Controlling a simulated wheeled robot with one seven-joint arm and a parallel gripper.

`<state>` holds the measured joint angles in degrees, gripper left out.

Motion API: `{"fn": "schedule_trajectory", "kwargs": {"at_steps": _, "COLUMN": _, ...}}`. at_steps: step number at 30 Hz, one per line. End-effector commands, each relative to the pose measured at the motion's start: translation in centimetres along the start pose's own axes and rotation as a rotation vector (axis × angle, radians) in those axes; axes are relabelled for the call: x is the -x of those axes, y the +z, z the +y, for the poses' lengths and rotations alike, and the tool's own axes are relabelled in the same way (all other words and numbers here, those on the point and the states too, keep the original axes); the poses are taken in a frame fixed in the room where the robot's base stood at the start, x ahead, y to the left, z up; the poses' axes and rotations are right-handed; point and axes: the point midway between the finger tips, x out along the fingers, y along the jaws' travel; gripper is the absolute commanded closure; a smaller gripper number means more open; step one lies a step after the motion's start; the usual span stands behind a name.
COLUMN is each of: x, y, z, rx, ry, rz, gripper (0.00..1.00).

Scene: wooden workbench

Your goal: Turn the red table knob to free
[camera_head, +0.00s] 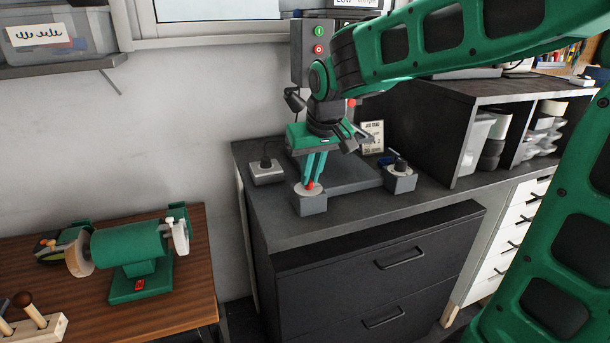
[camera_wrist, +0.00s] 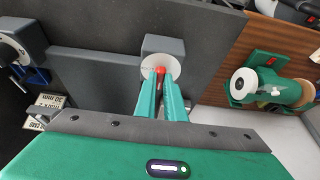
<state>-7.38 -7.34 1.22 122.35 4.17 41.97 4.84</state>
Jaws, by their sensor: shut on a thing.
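The red table knob (camera_head: 311,186) sits on a pale round dial (camera_head: 298,190) on top of a grey block at the front left of the dark bench. My gripper (camera_head: 310,182) comes down on it from above, its two green fingers close together with the knob between their tips. In the wrist view the red knob (camera_wrist: 160,70) shows between the fingertips of my gripper (camera_wrist: 161,80), over the white dial (camera_wrist: 171,62). The fingers hide part of the knob and dial. I cannot read the dial's markings.
A green bench grinder (camera_head: 130,245) stands on the wooden table. The bench front is clear.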

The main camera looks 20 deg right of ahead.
Motion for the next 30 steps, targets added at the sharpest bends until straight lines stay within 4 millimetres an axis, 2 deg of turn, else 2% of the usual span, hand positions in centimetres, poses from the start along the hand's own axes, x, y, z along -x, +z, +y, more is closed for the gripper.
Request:
{"fn": "schedule_trajectory", "kwargs": {"at_steps": 13, "x": 0.1, "y": -0.4, "z": 0.1, "rx": 0.007, "ry": -0.003, "rz": 0.010, "gripper": 1.00}}
{"fn": "schedule_trajectory", "kwargs": {"at_steps": 14, "x": 0.1, "y": -0.4, "z": 0.1, "rx": 0.007, "ry": -0.003, "rz": 0.010, "gripper": 0.86}}
{"fn": "schedule_trajectory", "kwargs": {"at_steps": 15, "x": 0.1, "y": -0.3, "z": 0.1, "rx": 0.006, "ry": -0.003, "rz": 0.009, "gripper": 0.76}}
{"fn": "schedule_trajectory", "kwargs": {"at_steps": 16, "x": 0.1, "y": -0.3, "z": 0.1, "rx": 0.006, "ry": -0.003, "rz": 0.009, "gripper": 0.72}}
{"fn": "schedule_trajectory", "kwargs": {"at_steps": 26, "x": 0.2, "y": -0.1, "z": 0.0, "rx": 0.007, "ry": -0.003, "rz": 0.004, "gripper": 0.72}}
{"fn": "schedule_trajectory", "kwargs": {"at_steps": 30, "x": 1.6, "y": -0.2, "z": 0.0, "rx": 0.007, "ry": -0.004, "rz": 0.006, "gripper": 0.72}}
